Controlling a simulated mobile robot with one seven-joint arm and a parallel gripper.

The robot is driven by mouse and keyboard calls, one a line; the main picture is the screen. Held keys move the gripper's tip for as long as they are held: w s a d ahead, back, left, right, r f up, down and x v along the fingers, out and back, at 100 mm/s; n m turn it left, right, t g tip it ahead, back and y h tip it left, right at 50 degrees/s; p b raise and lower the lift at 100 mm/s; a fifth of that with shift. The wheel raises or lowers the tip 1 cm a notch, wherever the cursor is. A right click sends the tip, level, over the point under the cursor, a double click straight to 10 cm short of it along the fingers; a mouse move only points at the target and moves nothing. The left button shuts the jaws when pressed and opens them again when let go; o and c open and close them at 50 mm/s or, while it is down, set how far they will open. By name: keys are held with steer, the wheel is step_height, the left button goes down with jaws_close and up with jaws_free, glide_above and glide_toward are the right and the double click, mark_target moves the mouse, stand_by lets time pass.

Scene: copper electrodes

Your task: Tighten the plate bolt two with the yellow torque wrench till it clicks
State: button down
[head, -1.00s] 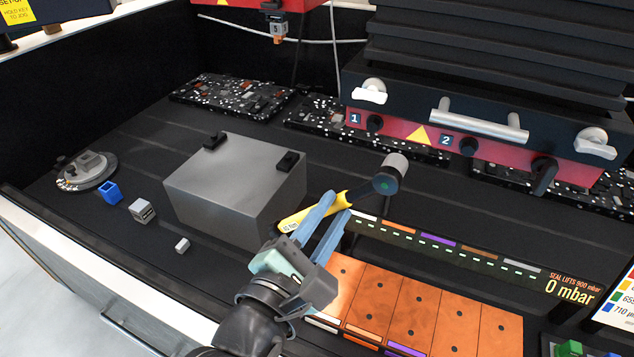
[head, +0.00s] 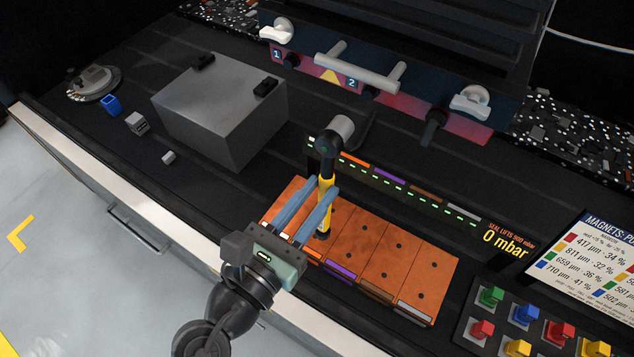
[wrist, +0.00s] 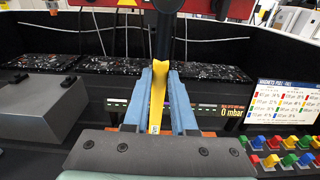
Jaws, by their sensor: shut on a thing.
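My gripper (head: 322,188) is shut on the yellow torque wrench (head: 326,198), above the copper plates. The wrench's black head (head: 329,146) and grey socket (head: 343,127) point toward the machine at the back. In the wrist view the yellow handle (wrist: 157,95) stands between the two blue fingers. A dark bolt (head: 371,91) sits beside label 2 on the machine's red strip; another (head: 291,59) sits by label 1. In the head view the socket is apart from bolt two, below and left of it. The wrist view hides bolt two.
A grey block (head: 215,105) with black clips stands left of the wrench. Copper plates (head: 385,255) lie under my gripper. A silver bar handle (head: 356,73) and a black lever (head: 433,125) stick out from the machine. Coloured magnets (head: 526,314) sit at the right. Dark bench between is clear.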

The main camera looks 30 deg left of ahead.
steer(key=w, duration=0.5)
steer(key=shift+d, duration=0.1)
steer(key=shift+r+p, duration=0.15)
steer(key=shift+p, duration=0.65)
stand_by(0.4)
steer(key=shift+w+p, duration=0.4)
steer(key=shift+w, duration=0.8)
stand_by(0.5)
steer(key=a+r+m+b, duration=0.3)
steer(key=a+m, duration=0.4)
steer(key=m, duration=0.4)
steer(key=shift+w+r+m+y+b, duration=0.15)
steer(key=shift+r+m+y+b, duration=0.2)
steer(key=shift+r, duration=0.4)
steer(key=c, duration=1.4)
jaws_free()
steer(key=shift+a, duration=0.1)
steer(key=shift+c, duration=0.2)
steer(key=shift+f, duration=0.1)
jaws_close()
